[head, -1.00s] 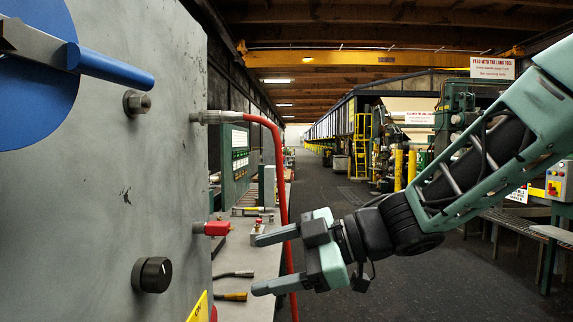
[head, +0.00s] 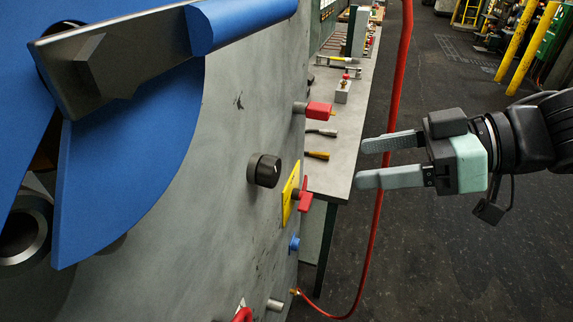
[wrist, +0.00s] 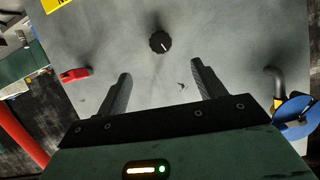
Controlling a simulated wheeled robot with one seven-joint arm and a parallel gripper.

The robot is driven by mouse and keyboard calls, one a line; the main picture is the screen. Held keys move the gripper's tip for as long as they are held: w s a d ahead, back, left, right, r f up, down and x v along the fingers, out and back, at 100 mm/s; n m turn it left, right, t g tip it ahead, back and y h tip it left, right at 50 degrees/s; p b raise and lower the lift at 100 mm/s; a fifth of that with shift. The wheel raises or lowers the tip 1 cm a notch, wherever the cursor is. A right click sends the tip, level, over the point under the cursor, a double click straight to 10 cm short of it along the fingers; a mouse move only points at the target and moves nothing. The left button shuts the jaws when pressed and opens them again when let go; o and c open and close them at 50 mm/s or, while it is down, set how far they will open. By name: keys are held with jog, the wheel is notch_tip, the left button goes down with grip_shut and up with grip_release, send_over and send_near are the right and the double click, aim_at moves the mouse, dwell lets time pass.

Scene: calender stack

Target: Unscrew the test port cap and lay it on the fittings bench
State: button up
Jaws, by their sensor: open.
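A small blue round fitting (head: 294,243) sits low on the grey panel (head: 225,120) in the head view. It may be the test port cap, but no label confirms this. The fittings bench (head: 345,115) appears to be the long grey bench beyond the panel's right edge. My gripper (head: 362,162) is open and empty in the head view, pointing left, to the right of the panel and apart from it. In the wrist view my open fingers (wrist: 160,78) point toward the panel, with a black knob (wrist: 160,42) beyond them.
A red hose (head: 385,150) hangs near my fingers. The panel carries a red fitting (head: 319,108), a red handle on a yellow plate (head: 288,195) and a large blue wheel (head: 150,150). Tools and a small box (head: 343,90) lie on the bench. Dark floor (head: 450,250) is open at right.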

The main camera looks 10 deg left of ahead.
aim_at(277, 174)
jog(key=p+x, duration=0.1)
jog(key=x, duration=1.4)
jog(key=shift+a+f, duration=0.1)
jog(key=c, duration=1.1)
